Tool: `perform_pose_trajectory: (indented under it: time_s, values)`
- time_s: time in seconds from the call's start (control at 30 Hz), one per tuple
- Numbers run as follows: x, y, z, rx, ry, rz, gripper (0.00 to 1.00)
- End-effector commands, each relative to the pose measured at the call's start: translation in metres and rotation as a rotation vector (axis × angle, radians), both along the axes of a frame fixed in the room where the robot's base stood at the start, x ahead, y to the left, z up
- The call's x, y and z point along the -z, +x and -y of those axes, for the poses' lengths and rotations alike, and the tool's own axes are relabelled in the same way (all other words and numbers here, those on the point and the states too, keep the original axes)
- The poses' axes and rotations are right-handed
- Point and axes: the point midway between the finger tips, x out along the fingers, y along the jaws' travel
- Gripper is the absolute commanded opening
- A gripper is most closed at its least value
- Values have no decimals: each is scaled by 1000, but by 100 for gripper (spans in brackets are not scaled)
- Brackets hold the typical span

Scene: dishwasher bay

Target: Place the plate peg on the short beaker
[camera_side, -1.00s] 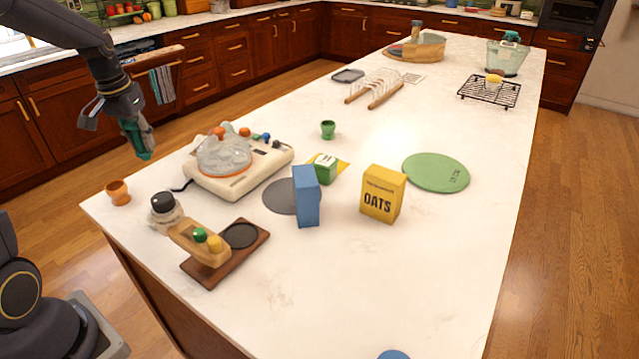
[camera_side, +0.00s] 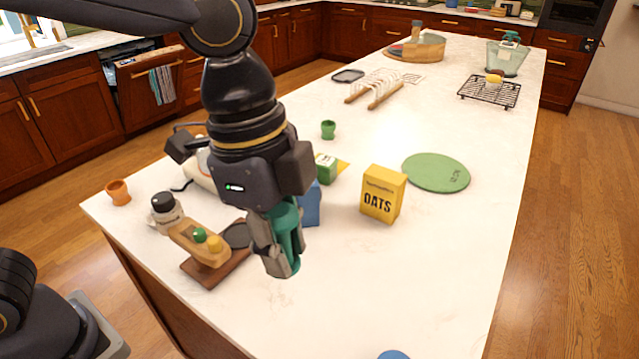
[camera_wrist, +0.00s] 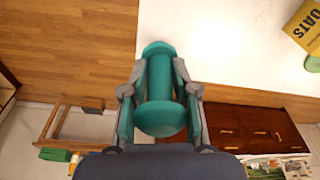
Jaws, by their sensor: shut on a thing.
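My gripper (camera_side: 279,262) is shut on a teal spool-shaped piece with round flanged ends, which I take to be the plate peg (camera_side: 292,236). I hold it above the front part of the white counter, right of the dark wooden stand. In the wrist view the peg (camera_wrist: 160,85) sits between both fingers (camera_wrist: 159,98). I cannot tell for sure which thing is the short beaker. A small green cup (camera_side: 328,129) stands mid-counter and an orange cup (camera_side: 118,192) stands at the left edge.
A yellow OATS box (camera_side: 383,194) and a green round mat (camera_side: 436,172) are to the right. A blue box (camera_side: 311,204) is partly behind my gripper. A wooden stand (camera_side: 213,262) and jar (camera_side: 166,212) are left. The front right counter is mostly clear.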

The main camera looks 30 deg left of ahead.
Motion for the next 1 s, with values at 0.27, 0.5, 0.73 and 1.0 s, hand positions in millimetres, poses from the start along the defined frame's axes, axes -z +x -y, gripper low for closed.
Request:
perform_pose_trajectory:
  time_s: [0.27,0.5,0.73,1.0]
  values:
    - [-10,-62,43,217,0,0,0]
    - [11,-37,78,231,2,-4,0]
    - [45,2,120,230,5,-4,0]
    - [79,22,141,229,1,1,0]
